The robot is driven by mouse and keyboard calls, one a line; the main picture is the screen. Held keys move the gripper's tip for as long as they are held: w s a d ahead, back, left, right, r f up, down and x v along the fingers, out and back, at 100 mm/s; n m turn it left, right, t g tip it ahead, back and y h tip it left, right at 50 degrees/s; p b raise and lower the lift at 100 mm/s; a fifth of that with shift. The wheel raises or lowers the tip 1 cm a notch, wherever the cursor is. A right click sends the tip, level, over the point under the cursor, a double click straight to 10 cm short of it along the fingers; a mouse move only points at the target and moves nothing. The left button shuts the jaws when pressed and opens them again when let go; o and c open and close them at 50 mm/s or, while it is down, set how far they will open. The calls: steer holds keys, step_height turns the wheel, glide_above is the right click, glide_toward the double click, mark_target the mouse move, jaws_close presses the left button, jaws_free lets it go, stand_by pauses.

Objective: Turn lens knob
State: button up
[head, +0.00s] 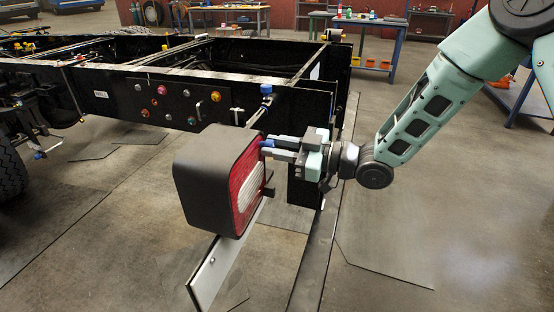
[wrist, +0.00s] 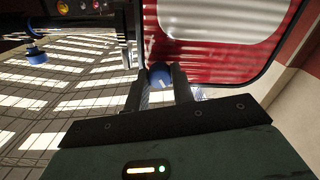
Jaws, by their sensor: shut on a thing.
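The lamp is a dark grey box (head: 205,185) with a red and white lens (head: 245,188), mounted at the end of the black chassis. In the wrist view the red lens (wrist: 215,65) fills the upper right. A blue knob (head: 268,144) sits at the lens's edge. It also shows in the wrist view as a round blue cap (wrist: 159,75) between my fingertips. My gripper (head: 272,150) reaches in from the right and is shut on the knob; its fingers also show in the wrist view (wrist: 158,84). The fingers partly hide the knob's sides.
The black chassis frame (head: 120,92) with coloured buttons stands behind the lamp. Another blue knob (head: 266,89) is on the frame above. A metal plate (head: 218,268) angles down below the lamp. Workbenches (head: 370,35) stand at the back.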

steer(key=n+b, duration=1.7)
steer(key=b, duration=0.6)
steer(key=shift+f+b, duration=0.15)
steer(key=shift+b, duration=0.15)
steer(key=o, duration=1)
steer(key=p+v, duration=0.2)
steer(key=v, duration=1.5)
steer(key=shift+d, duration=0.15)
